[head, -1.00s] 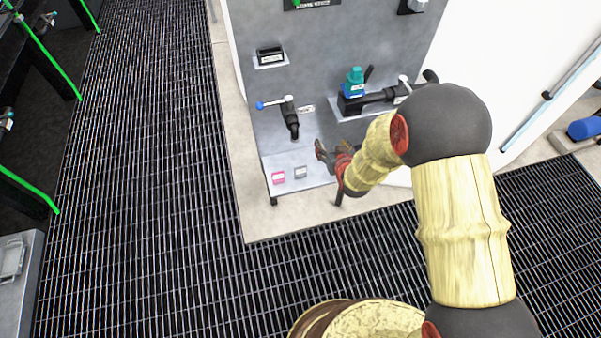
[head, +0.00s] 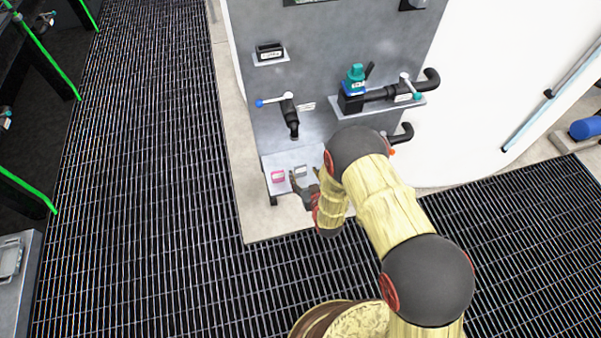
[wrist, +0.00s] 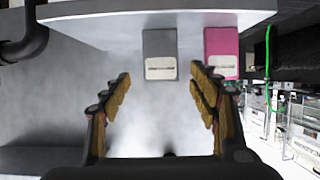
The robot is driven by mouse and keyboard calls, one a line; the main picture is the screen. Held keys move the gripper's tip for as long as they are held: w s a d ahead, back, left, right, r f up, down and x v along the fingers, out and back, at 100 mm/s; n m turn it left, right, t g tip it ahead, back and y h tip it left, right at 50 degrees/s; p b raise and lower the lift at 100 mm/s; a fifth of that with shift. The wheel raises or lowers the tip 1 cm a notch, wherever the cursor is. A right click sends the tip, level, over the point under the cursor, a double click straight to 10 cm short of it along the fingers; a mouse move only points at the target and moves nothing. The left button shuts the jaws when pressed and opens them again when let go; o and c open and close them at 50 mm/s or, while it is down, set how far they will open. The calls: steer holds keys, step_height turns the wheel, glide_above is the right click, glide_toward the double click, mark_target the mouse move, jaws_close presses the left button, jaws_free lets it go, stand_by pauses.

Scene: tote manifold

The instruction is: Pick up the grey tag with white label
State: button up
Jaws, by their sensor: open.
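The grey tag with a white label (wrist: 160,47) lies on the light grey shelf of the panel, and its label faces my gripper in the wrist view. It also shows small in the head view (head: 300,171). My gripper (wrist: 160,82) is open and empty. In the head view my gripper (head: 300,180) is just right of and below the grey tag. No contact with the tag shows.
A pink tag with a white label (wrist: 221,48) lies beside the grey one, beyond the right finger. The shelf (wrist: 90,32) is bare to the left of the grey tag. Above it on the panel are a black pipe with a blue-tipped handle (head: 274,102) and a teal-topped valve (head: 355,78).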

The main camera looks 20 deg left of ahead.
mark_target(301, 169)
steer(key=x, duration=0.2)
steer(key=shift+w+a+f+b, duration=0.15)
steer(key=shift+a+f+b, duration=0.1)
steer(key=shift+b, duration=0.15)
steer(key=shift+w+a, duration=0.15)
steer(key=shift+w, duration=0.15)
steer(key=c, duration=0.4)
steer(key=c, duration=0.9)
steer(key=shift+r, duration=0.15)
